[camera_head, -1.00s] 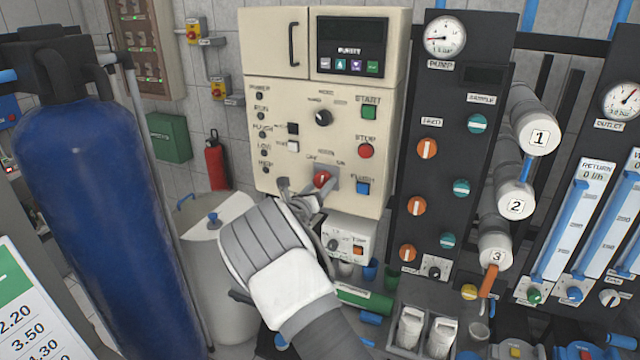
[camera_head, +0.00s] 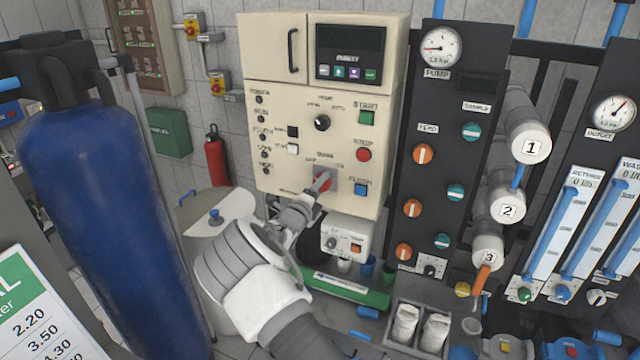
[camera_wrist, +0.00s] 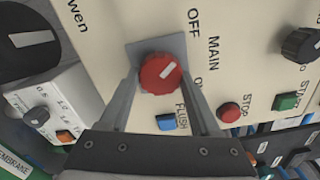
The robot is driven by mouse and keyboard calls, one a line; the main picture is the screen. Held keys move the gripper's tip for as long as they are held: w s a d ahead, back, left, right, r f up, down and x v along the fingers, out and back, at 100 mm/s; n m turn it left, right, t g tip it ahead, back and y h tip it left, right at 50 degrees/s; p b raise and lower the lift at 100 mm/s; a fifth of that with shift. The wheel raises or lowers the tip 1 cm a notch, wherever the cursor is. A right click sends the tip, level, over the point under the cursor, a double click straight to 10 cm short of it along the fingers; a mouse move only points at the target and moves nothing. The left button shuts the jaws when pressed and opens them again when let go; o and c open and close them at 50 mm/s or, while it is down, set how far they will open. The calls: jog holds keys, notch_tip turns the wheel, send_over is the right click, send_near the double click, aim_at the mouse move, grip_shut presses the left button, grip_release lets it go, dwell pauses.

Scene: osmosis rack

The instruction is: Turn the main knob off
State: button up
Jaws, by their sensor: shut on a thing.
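The main knob (camera_head: 323,184) is a red round knob on a grey square plate, low on the cream control panel (camera_head: 280,100). In the wrist view the main knob (camera_wrist: 160,74) shows a white mark slanting to the upper right, roughly toward the word OFF. MAIN and ON are printed farther down the same side. My gripper (camera_head: 318,187) reaches up to the knob from the lower left. In the wrist view my gripper (camera_wrist: 161,80) has one finger on each side of the knob, shut on it. In the head view the fingers partly hide the knob.
A blue flush button (camera_head: 361,189) and red stop button (camera_head: 363,154) sit close right of the knob. A small white box (camera_head: 346,238) is just below. The dark valve panel (camera_head: 440,150) stands to the right, a tall blue tank (camera_head: 100,200) to the left.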

jog(key=shift+n, duration=0.6)
jog(key=o, duration=1.4)
jog(key=shift+s, duration=0.1)
jog(key=b+v, duration=0.2)
jog(key=v, duration=1.5)
jog(key=shift+s+a, duration=0.1)
jog(key=shift+s, duration=0.05)
